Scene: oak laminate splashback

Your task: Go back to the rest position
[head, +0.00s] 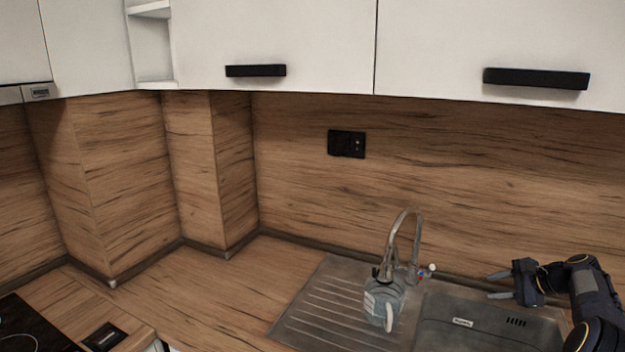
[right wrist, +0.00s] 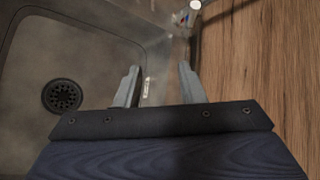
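My right gripper (head: 490,286) is over the right part of the sink, near the faucet and the back edge. Its two grey fingers are apart with nothing between them. In the right wrist view the gripper (right wrist: 160,82) also shows spread, empty fingers above the sink's rim. My left gripper is not in the head view.
White cupboards (head: 275,35) hang above. The counter (head: 225,285) at left is clear.

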